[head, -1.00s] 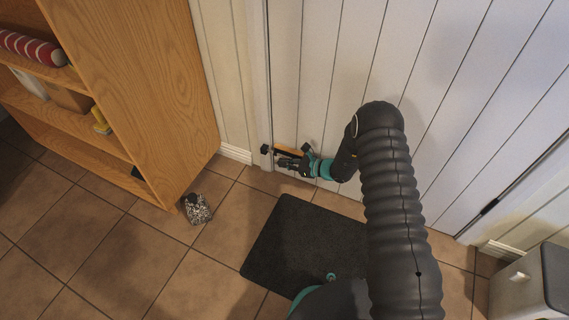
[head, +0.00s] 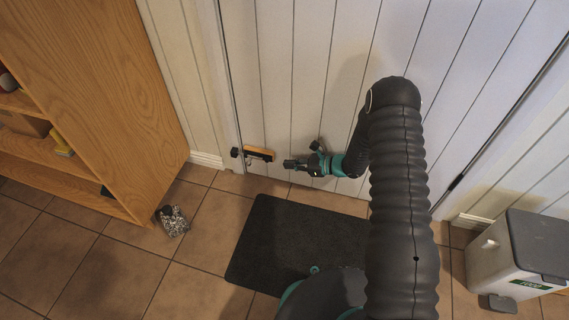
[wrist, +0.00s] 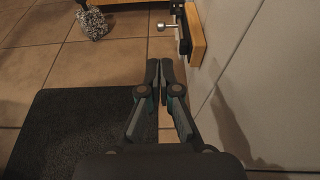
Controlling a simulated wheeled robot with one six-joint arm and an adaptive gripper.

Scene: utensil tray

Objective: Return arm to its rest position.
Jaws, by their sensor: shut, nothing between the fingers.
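My gripper (head: 290,164) is shut and empty in front of the white plank door (head: 300,80). In the wrist view its two fingers (wrist: 159,75) meet with nothing between them. An orange door handle piece (head: 260,154) with a dark knob (head: 235,152) sits on the door to the left of my gripper, with a visible gap between them. In the wrist view the handle piece (wrist: 196,32) is ahead and to the right of the fingertips, apart from them.
A wooden shelf (head: 100,110) stands at the left. A speckled grey object (head: 173,221) lies on the tiles beside it. A dark mat (head: 285,240) lies below the gripper. A grey bin (head: 500,255) stands at the right.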

